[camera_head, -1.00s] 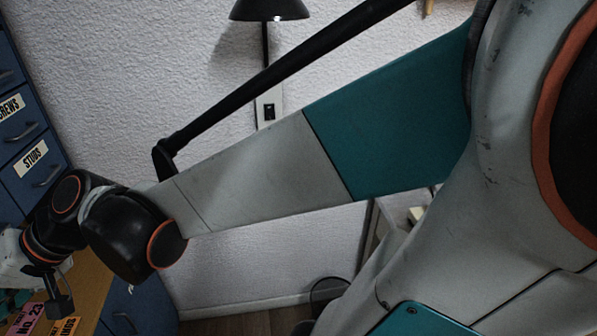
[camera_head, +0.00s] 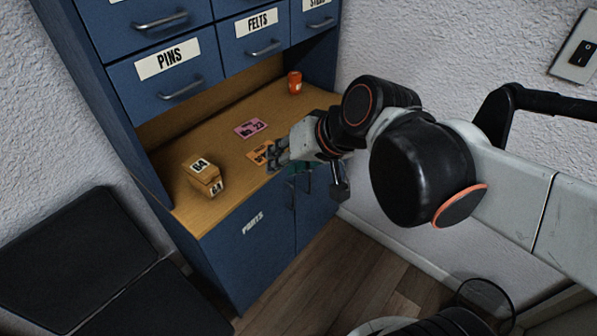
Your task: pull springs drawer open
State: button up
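The blue cabinet (camera_head: 222,262) stands at left centre, with rows of drawers above a wooden worktop. The PINS drawer (camera_head: 190,72) and the FELTS drawer (camera_head: 285,38) show whole, both shut. A third labelled drawer (camera_head: 320,20) is cut off at the top edge. No label reading SPRINGS can be read in this view; the upper drawers are cropped. My gripper (camera_head: 276,157) is over the front right of the worktop, below the drawers and apart from their handles. Its fingers are small and dark, and I cannot tell their opening or any contact.
On the worktop (camera_head: 215,125) lie a pink card (camera_head: 251,128), an orange card (camera_head: 257,155) partly behind my gripper, a stack of small numbered boxes (camera_head: 204,175) and an orange canister (camera_head: 295,82). Below are the PARTS doors. A wall (camera_head: 420,50) rises on the right.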

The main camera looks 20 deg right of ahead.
jog(key=s+d+f+n+h+b, duration=0.1)
jog(key=s+d+f+h+b, duration=0.1)
jog(key=f+b, duration=0.4)
jog(key=shift+s+d+f+h, duration=0.4)
jog(key=shift+s+d+f, duration=0.15)
jog(key=shift+d+f, duration=0.5)
jog(key=shift+r, duration=0.1)
